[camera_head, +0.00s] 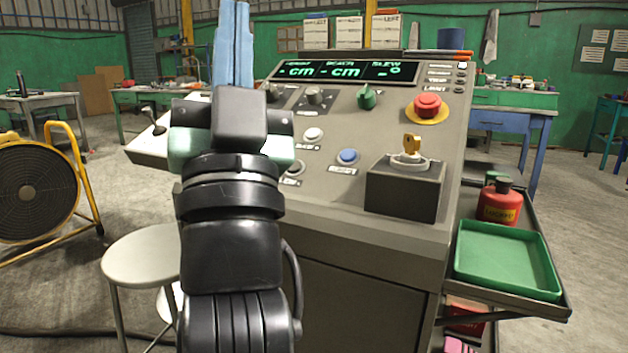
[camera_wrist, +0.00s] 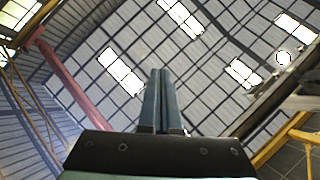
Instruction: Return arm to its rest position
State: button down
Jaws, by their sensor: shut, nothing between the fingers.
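My arm rises in front of the console in the head view, folded upward. My gripper (camera_head: 234,42) points up at the top of the picture, its blue fingers together and nothing between them. In the wrist view my gripper (camera_wrist: 161,100) is also shut and empty, with the roof and its bright skylights behind it. The fingers are apart from the console (camera_head: 330,205), which stands behind the arm. The arm hides part of the console's left side.
The console carries a red button (camera_head: 427,106), a blue button (camera_head: 348,156), a green knob (camera_head: 366,97) and a yellow key (camera_head: 411,147). A green tray (camera_head: 507,262) and a red bottle (camera_head: 499,203) sit at right.

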jog(key=s+d+r+n+h, duration=0.15)
jog(key=s+d+h, duration=0.25)
jog(key=s+d, duration=0.45)
notch_tip(320, 180, up, 38)
jog(key=a+p, duration=0.2)
jog(key=p, duration=3.7)
jog(key=shift+s+f+g, duration=0.2)
jog(key=shift+s+g, duration=0.2)
